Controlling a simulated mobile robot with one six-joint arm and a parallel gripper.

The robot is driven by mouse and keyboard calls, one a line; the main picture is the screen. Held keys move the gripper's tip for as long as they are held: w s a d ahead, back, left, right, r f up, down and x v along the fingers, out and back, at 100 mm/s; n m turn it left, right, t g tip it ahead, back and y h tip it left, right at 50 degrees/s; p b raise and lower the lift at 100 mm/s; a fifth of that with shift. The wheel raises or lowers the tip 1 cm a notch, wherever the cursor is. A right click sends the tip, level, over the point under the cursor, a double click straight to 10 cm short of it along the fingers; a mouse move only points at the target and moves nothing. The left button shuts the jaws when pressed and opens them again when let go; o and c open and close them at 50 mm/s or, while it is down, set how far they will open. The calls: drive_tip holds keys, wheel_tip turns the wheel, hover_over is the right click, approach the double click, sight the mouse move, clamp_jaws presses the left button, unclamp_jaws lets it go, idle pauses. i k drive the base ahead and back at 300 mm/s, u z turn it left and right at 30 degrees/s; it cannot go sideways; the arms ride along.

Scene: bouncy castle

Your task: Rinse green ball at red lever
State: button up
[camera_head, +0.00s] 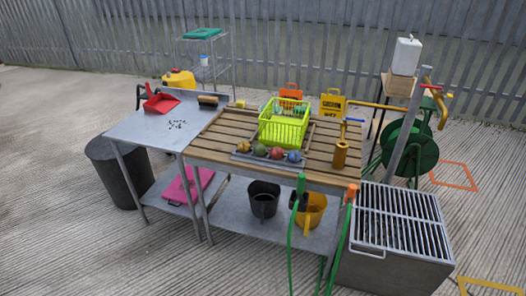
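Several small balls sit in a row on a grey tray (250,158) at the front of the slatted wooden table. My gripper is not in view.
A metal table (150,125) with a red dustpan (159,103) adjoins on the left. A grated basin (400,222) stands at the right below the post. Green hoses (338,250) hang in front. Buckets (263,203) stand on the lower shelf. Open floor lies front left.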

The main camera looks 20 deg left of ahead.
sight(431, 87)
drive_tip(key=k, duration=1.35)
drive_tip(key=z, duration=0.55)
drive_tip(key=i, duration=2.05)
drive_tip(key=u, duration=0.55)
